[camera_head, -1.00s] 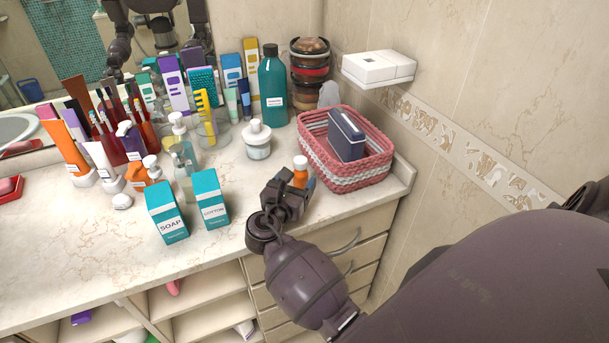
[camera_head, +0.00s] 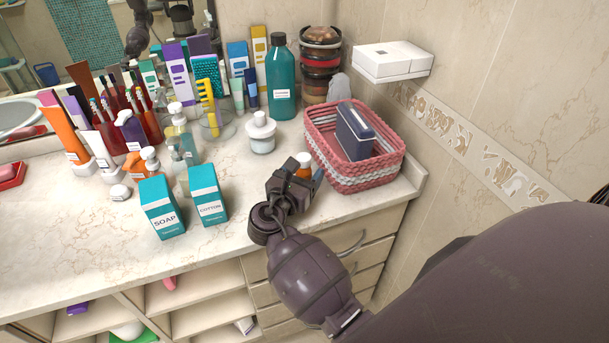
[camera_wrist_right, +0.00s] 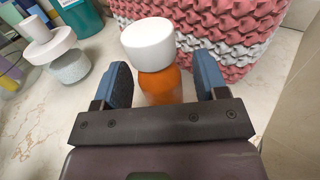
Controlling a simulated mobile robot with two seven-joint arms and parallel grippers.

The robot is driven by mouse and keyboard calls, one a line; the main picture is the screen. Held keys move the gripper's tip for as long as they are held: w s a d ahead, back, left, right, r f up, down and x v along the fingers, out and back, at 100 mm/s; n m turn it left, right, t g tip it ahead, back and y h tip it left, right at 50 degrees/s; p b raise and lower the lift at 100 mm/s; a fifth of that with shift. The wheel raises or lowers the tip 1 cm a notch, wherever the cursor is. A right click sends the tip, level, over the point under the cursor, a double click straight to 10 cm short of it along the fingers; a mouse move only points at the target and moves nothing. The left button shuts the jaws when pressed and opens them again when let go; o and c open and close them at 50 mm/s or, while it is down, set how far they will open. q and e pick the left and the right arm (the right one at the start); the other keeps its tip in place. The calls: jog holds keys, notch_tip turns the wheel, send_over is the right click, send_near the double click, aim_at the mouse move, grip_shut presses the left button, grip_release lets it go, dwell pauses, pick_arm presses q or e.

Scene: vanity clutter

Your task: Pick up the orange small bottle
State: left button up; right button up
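The orange small bottle (camera_head: 303,173) has a white cap and stands upright on the counter, just left of the pink basket. My right gripper (camera_head: 296,183) is low over the counter at the bottle, partly hiding its lower part. In the right wrist view the orange bottle (camera_wrist_right: 160,85) stands between the two blue fingers of my right gripper (camera_wrist_right: 163,82). The fingers are apart, with a gap on each side of the bottle. The bottle's base is hidden by the gripper's bar. My left gripper shows in no view, apart from dark robot parts reflected in the mirror.
The pink and white basket (camera_head: 372,184) with a dark box stands close beyond the bottle. A white jar (camera_head: 261,138) is behind and left of it. Two teal boxes, soap (camera_head: 161,207) and cotton (camera_head: 208,194), stand to the left. The front counter between is clear.

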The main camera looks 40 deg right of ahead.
jog(key=c, duration=0.9)
jog(key=shift+r, duration=0.1)
